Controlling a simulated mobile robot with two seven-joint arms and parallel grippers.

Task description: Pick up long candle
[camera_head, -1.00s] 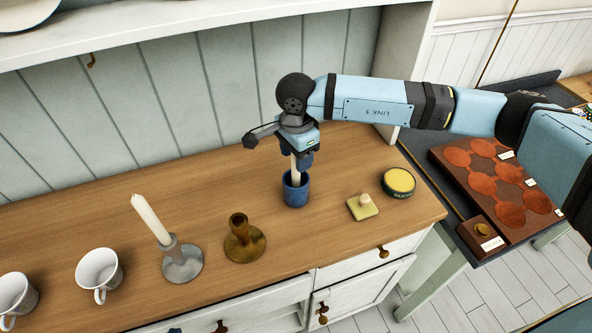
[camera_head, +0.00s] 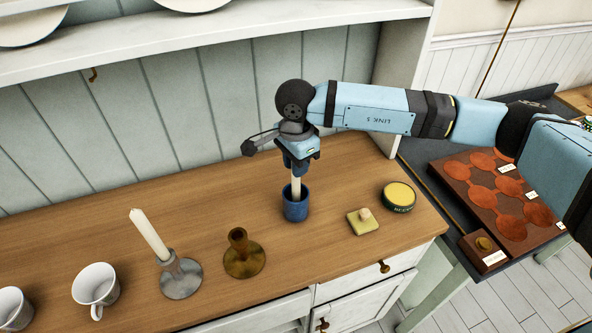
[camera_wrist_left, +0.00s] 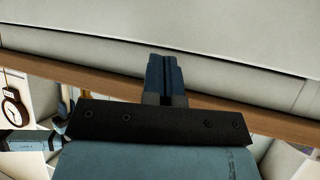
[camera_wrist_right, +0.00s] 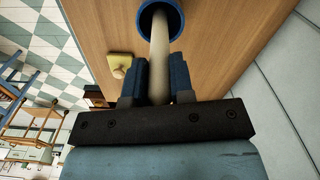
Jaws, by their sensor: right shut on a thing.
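A cream candle (camera_head: 296,187) stands upright with its lower end inside a small blue cup (camera_head: 295,208) on the wooden counter. My right gripper (camera_head: 299,170) is above the cup and shut on this candle, hiding its upper part. The right wrist view shows the candle (camera_wrist_right: 158,60) running between the two fingers (camera_wrist_right: 156,80) into the blue cup (camera_wrist_right: 172,12). Another cream candle (camera_head: 149,234) leans in a grey holder (camera_head: 181,277) to the left. My left gripper (camera_wrist_left: 163,75) shows only in its wrist view, with its fingers together and nothing visible between them.
An empty brown candle holder (camera_head: 242,258) stands left of the cup. A yellow-green block with a knob (camera_head: 363,225) and a round tin (camera_head: 398,197) are to the right. White mugs (camera_head: 97,288) stand at the left. A shelf (camera_head: 200,40) overhangs the counter (camera_head: 220,215) at the back.

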